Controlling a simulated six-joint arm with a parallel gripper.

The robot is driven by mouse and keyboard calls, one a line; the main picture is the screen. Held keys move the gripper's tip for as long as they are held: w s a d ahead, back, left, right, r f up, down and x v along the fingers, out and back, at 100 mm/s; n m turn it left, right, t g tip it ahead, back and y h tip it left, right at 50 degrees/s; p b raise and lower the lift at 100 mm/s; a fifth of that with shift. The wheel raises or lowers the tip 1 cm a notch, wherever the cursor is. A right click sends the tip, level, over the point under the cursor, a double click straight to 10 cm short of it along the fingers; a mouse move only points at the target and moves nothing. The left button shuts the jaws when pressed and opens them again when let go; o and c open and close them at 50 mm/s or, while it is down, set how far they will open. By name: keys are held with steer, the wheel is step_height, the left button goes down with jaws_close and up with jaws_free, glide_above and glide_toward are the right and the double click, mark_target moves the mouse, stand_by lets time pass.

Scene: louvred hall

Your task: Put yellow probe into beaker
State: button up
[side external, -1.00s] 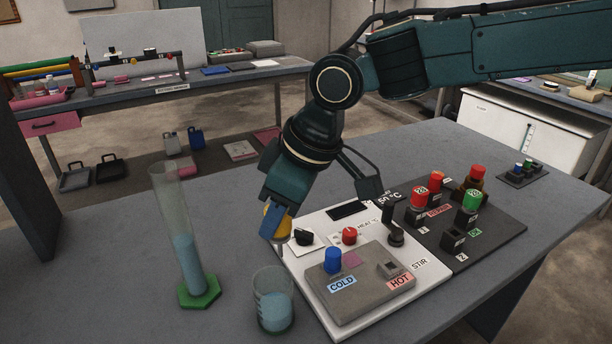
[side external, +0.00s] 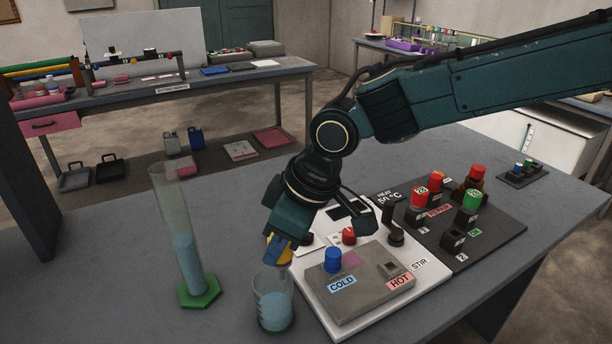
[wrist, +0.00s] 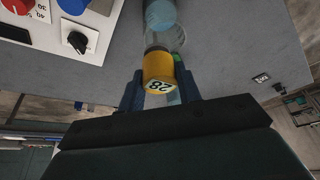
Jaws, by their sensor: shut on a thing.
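My gripper (side external: 276,250) is shut on the yellow probe (side external: 287,252). In the wrist view the probe (wrist: 158,68) sits between the fingers (wrist: 160,90) with its "28" label facing the camera. My gripper is tilted just above the beaker's rim. The beaker (wrist: 162,18) shows beyond the probe in the wrist view. The probe's lower end is hard to make out, so I cannot tell whether it is inside the rim.
A tall measuring cylinder (side external: 186,262) with blue liquid and a green base stands close left of the beaker. The white hotplate (side external: 345,325) with knobs and a blue-capped piece (side external: 333,259) is to the right. A dark board (side external: 495,240) holds red- and green-topped items behind it.

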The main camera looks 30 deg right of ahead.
steer(key=o, duration=1.1)
steer(key=shift+r, duration=0.15)
steer(key=v, duration=1.3)
steer(key=shift+s+d+r, duration=0.15)
steer(key=shift+r, duration=0.1)
steer(key=shift+d, duration=0.1)
